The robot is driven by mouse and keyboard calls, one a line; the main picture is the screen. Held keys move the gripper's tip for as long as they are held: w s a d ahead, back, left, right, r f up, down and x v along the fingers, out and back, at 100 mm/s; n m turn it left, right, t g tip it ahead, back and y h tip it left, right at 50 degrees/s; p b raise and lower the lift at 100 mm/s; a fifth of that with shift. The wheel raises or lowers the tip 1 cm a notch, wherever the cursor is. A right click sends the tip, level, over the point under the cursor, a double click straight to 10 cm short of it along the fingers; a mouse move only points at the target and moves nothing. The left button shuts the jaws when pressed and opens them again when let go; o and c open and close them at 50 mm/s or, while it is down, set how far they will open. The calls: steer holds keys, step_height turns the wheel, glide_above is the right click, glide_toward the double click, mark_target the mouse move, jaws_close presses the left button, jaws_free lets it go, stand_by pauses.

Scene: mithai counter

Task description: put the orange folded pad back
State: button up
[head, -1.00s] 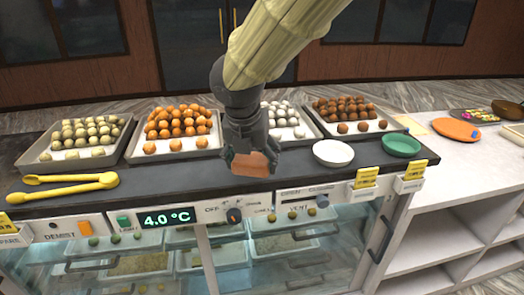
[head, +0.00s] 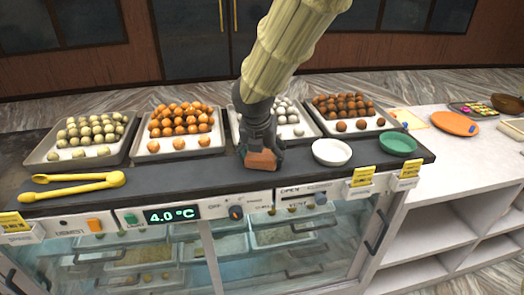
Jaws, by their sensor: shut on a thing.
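The orange folded pad (head: 261,161) shows in the head view at the front part of the dark counter top (head: 200,173), between the yellow tongs and the white bowl. My gripper (head: 260,153) comes down from above and is shut on the pad. The pad is at or just above the counter surface; I cannot tell whether it touches. The gripper hides the pad's upper and rear part.
Trays of sweets, including orange balls (head: 180,132) and dark balls (head: 348,112), line the back. Yellow tongs (head: 75,187) lie left. A white bowl (head: 332,152) and green plate (head: 398,143) stand right. The control panel (head: 236,211) is below the front edge.

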steer(key=shift+d+f, duration=0.1)
steer(key=o, duration=1)
steer(key=shift+r, duration=0.3)
steer(key=b+v, duration=0.2)
steer(key=v, duration=0.9)
steer(key=shift+s+r+b, duration=0.15)
steer(key=shift+r+b, duration=0.15)
steer(key=shift+b, duration=0.1)
